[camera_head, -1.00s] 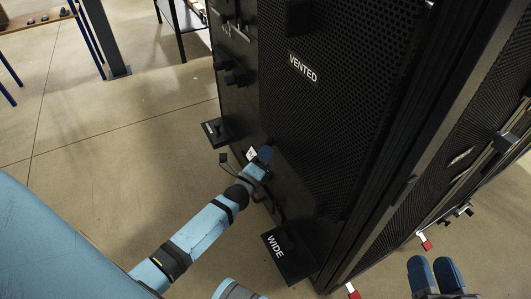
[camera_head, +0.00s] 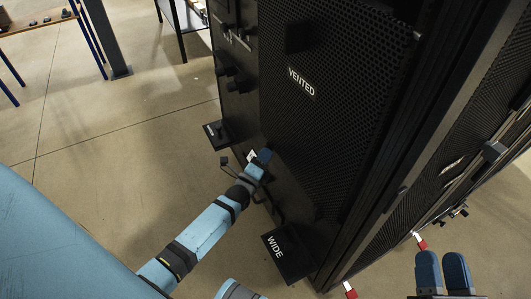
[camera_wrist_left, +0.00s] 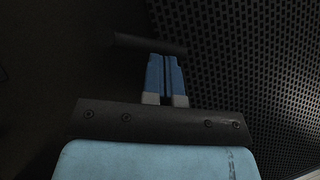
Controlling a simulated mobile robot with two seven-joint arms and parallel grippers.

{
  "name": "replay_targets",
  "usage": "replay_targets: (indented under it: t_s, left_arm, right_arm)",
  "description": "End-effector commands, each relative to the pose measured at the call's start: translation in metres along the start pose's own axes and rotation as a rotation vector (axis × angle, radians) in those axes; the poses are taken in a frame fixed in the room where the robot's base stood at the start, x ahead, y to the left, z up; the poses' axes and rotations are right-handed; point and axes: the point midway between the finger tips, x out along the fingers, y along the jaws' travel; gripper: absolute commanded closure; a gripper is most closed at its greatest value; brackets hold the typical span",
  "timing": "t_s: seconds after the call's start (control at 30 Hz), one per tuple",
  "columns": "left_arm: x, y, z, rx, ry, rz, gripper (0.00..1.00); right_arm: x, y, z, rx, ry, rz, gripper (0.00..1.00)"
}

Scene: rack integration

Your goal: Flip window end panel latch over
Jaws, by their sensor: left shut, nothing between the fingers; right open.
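My left gripper (camera_head: 264,155) is low against the dark rack front in the head view, beside a small white label (camera_head: 251,155). In the left wrist view its blue fingers (camera_wrist_left: 166,75) are shut together with nothing between them. A dark bar (camera_wrist_left: 150,43) lies across just past the fingertips; I cannot tell whether it is the latch or whether the fingers touch it. No label reading "window" is legible, so I cannot pick out the window end panel latch for sure. My right gripper (camera_head: 442,270) is open and empty at the bottom right, apart from the rack.
A perforated panel marked VENTED (camera_head: 301,81) fills the rack front. A plate marked WIDE (camera_head: 289,253) and a smaller plate (camera_head: 215,133) jut out low. Red tags (camera_head: 421,241) hang at the right. A table (camera_head: 35,21) stands far left; the floor between is clear.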

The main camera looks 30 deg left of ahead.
Motion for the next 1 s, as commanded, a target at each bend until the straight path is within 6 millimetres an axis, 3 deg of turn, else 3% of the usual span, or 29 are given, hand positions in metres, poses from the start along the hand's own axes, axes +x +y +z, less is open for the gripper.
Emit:
replay_targets:
  t_s: [0.03,0.27,0.5,1.0]
  left_arm:
    - [0.002,-0.006,0.003,-0.015,-0.001,0.011,1.00]
    - [0.006,-0.011,0.009,-0.114,-0.001,0.078,1.00]
    - [0.011,-0.013,0.017,-0.243,0.000,0.166,1.00]
    - [0.014,-0.008,0.021,-0.369,0.000,0.247,1.00]
  right_arm:
    - [0.000,0.002,-0.002,-0.005,-0.022,0.013,0.59]
    - [-0.018,0.028,0.043,-0.044,-0.297,0.117,0.59]
    - [-0.065,0.056,0.094,-0.071,-0.626,0.222,0.59]
    - [-0.069,0.060,0.096,-0.091,-0.673,0.239,0.59]
